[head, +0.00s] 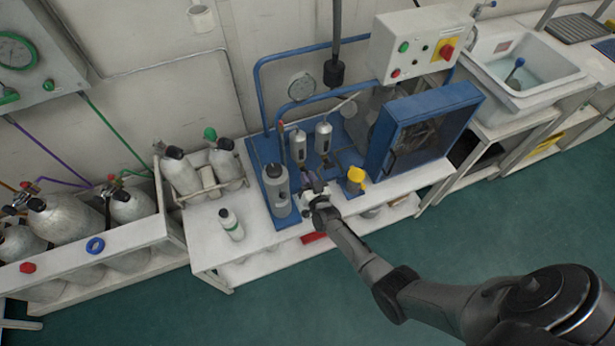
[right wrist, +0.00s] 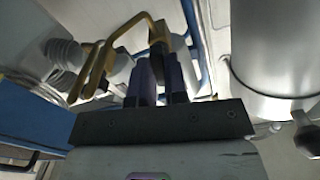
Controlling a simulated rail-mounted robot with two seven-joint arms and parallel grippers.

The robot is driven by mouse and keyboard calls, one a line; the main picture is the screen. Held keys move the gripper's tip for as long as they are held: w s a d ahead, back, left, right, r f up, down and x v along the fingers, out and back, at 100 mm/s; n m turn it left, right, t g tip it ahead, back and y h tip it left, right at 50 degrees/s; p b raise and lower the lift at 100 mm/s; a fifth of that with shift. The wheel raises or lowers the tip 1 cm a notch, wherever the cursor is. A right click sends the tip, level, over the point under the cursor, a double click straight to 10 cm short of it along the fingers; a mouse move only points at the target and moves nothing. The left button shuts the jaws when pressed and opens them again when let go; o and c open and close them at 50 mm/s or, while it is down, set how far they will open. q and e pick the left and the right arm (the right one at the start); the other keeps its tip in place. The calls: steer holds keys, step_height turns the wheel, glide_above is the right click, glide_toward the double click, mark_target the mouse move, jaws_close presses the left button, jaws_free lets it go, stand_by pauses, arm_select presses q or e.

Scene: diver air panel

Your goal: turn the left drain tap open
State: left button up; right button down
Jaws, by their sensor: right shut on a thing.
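My right gripper (head: 312,186) reaches in over the front of the blue-backed panel on the white bench, below two upright grey cylinders: a left one (head: 298,146) and a right one (head: 323,138). In the right wrist view my two dark fingers (right wrist: 161,62) are shut at the end of a bent brass-coloured lever (right wrist: 120,42), which looks like a tap handle. My left gripper is not in view.
A grey pump-like cylinder (head: 277,190) stands left of my gripper and a yellow-topped part (head: 355,176) right of it. A blue-framed box (head: 424,130) is further right. A white bottle (head: 231,224) stands on the bench at left. The green floor (head: 300,310) in front is clear.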

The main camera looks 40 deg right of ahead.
steer(key=shift+n, duration=0.4)
steer(key=c, duration=1.1)
jaws_free()
steer(key=shift+c, duration=0.2)
steer(key=p+v, duration=0.3)
steer(key=v, duration=1)
steer(key=shift+s, duration=0.4)
steer(key=shift+a, duration=0.1)
